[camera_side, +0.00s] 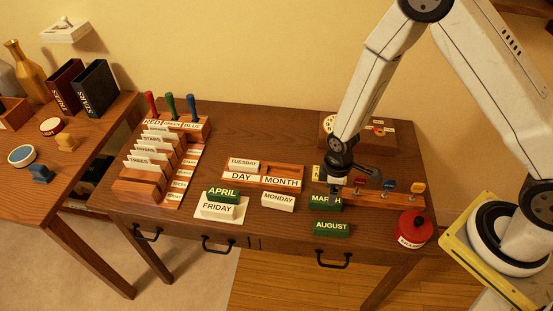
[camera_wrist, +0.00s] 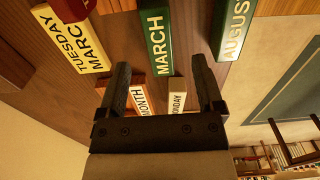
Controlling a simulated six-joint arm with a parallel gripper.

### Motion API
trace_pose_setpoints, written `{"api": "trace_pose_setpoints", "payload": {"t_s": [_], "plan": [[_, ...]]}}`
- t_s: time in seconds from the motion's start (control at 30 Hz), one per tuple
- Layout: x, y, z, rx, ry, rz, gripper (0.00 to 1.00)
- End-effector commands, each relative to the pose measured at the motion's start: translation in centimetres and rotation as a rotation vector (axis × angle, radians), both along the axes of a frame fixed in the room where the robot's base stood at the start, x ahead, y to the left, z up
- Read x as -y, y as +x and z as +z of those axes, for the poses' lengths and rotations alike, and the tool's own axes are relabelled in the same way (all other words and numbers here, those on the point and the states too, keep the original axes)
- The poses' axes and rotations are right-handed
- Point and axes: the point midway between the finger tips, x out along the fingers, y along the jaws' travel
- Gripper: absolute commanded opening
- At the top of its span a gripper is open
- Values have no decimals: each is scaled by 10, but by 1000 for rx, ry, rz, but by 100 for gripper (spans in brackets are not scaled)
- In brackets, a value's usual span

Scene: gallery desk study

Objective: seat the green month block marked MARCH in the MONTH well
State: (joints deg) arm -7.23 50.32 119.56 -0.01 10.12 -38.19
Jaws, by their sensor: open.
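The green MARCH block (camera_side: 320,206) lies on the desk right of the MONDAY block, partly hidden by my gripper (camera_side: 338,190). In the wrist view the MARCH block (camera_wrist: 157,40) lies ahead of my gripper (camera_wrist: 161,75), lined up between its fingers. The fingers are apart with nothing held; I cannot tell whether they touch the block. The wooden holder (camera_side: 262,186) has DAY and MONTH labels on its front. The MONTH well (camera_side: 285,171), behind its label, looks empty. The white TUESDAY block (camera_side: 243,164) sits behind the DAY label.
A green AUGUST block (camera_side: 331,228) lies in front of MARCH, and a white MONDAY block (camera_side: 278,201) lies to its left. APRIL (camera_side: 222,193) and FRIDAY (camera_side: 217,210) blocks lie further left. A red round pot (camera_side: 412,228) stands at the right.

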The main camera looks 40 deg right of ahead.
Motion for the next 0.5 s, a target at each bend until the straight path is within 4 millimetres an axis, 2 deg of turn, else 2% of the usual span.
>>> {"api": "trace_pose_setpoints", "payload": {"t_s": [0.17,0.5], "plan": [[0,0,-9,-1,0,0,85],[0,1,-40,-1,0,0,85]]}}
